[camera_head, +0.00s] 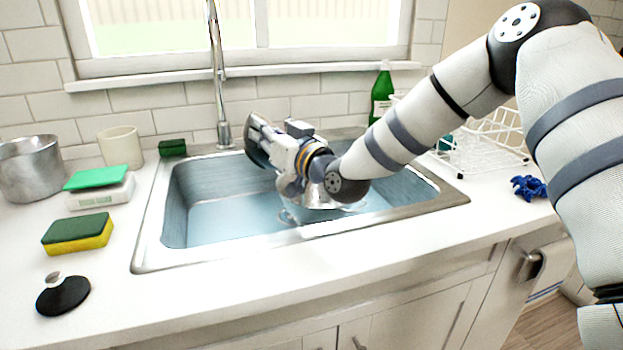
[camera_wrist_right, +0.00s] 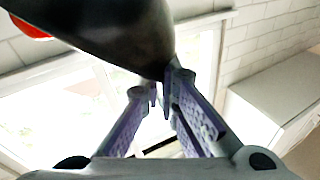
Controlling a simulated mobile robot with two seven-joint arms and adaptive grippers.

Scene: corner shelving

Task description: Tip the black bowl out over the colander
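The black bowl (camera_head: 257,150) is held over the sink, tipped steeply onto its side; its inside is hidden in the head view. My right gripper (camera_head: 270,136) is shut on its rim. In the right wrist view the bowl (camera_wrist_right: 110,30) fills the top, and its edge sits between the fingertips of the gripper (camera_wrist_right: 165,88). A metallic colander (camera_head: 320,202) appears in the sink below my right wrist, mostly hidden by it. Whether anything is in the colander cannot be seen. My left gripper is not in view.
The sink (camera_head: 205,222) has a tall faucet (camera_head: 216,75) behind it. A pot (camera_head: 30,168), a mug (camera_head: 120,148), a sponge (camera_head: 78,234) and a black stopper (camera_head: 63,295) stand left. A green bottle (camera_head: 381,92) and a white rack (camera_head: 485,145) are right.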

